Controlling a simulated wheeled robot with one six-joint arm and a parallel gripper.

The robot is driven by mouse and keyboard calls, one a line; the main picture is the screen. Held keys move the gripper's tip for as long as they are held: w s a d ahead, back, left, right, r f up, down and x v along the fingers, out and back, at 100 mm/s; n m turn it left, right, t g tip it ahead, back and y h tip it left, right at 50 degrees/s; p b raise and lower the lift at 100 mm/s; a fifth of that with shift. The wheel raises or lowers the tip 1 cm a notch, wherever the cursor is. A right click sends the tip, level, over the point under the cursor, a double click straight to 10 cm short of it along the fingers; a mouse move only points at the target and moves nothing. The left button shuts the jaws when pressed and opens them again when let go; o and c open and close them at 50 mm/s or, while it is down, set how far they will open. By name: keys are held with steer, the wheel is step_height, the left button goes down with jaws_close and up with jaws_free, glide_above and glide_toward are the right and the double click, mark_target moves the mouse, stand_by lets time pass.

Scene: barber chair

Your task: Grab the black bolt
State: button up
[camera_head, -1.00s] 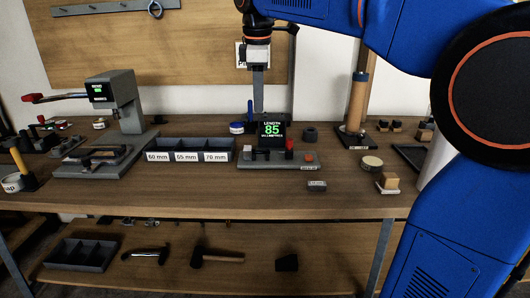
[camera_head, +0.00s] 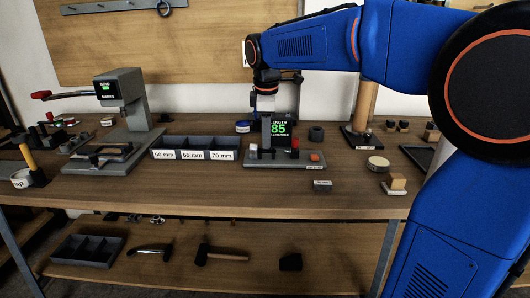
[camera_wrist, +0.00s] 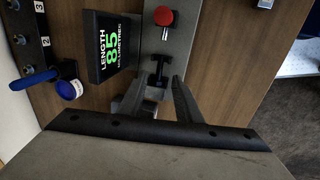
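In the wrist view a black bolt-like T-shaped piece (camera_wrist: 158,64) sits on the grey measuring fixture (camera_wrist: 176,42), between a red knob (camera_wrist: 163,16) and my gripper. My gripper (camera_wrist: 159,84) is open, its two fingers apart on either side of the lower end of this piece. I cannot tell whether either finger touches it. My fingertips and the black piece are hidden or too small to tell there.
The display (camera_wrist: 108,47) stands close left of my fingers in the wrist view. A blue-and-white tape roll (camera_wrist: 68,88) and a numbered rack (camera_wrist: 30,40) lie farther left. In the head view a labelled three-part bin (camera_head: 195,154) stands left of the fixture, and a small grey block (camera_head: 322,185) lies in front.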

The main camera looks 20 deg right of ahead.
mark_target(268, 151)
steer(key=f, duration=0.4)
steer(key=shift+w+d, duration=0.35)
steer(key=shift+w, duration=0.05)
jaws_close()
steer(key=shift+r, duration=0.15)
